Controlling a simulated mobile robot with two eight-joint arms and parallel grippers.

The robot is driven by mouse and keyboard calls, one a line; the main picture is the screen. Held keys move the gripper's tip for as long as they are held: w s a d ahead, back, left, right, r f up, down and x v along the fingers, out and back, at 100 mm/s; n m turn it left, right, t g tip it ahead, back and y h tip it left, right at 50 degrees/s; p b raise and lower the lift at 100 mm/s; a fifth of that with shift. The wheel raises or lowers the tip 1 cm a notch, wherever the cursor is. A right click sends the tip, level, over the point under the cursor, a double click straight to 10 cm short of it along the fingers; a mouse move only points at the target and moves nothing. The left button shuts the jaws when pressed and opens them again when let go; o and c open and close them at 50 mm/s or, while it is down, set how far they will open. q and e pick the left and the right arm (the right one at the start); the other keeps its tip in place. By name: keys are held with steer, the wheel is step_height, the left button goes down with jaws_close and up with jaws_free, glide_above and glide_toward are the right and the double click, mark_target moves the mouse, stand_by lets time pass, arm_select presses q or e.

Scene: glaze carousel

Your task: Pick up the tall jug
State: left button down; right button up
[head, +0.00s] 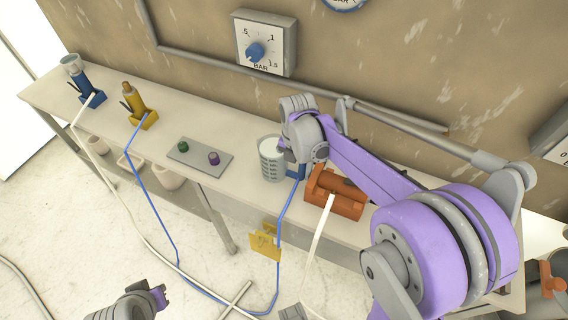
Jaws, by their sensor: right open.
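No thing in the head view is clearly recognisable as the tall jug. A grey ribbed container (271,161) with a pale top stands upright on the long bench, in front of the wall dial. My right gripper (286,150) is open at the container's upper right side. Its fingers are small and partly hidden, so I cannot tell whether they touch the container. My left gripper (158,296) is low at the bottom left, away from the bench, and its jaw opening is unclear.
The bench (235,133) carries an orange-brown block (338,198), a grey plate (200,158) with green and purple knobs, a yellow holder (144,118) and a blue holder (92,98). Pale pots (168,178) sit below. Hoses hang in front. Brown vessels (546,284) stand far right.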

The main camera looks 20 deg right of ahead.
jaws_close()
stand_by(0.4)
steer(key=shift+r, duration=0.25)
steer(key=shift+r+p, duration=0.45)
steer(key=shift+r, duration=4.25)
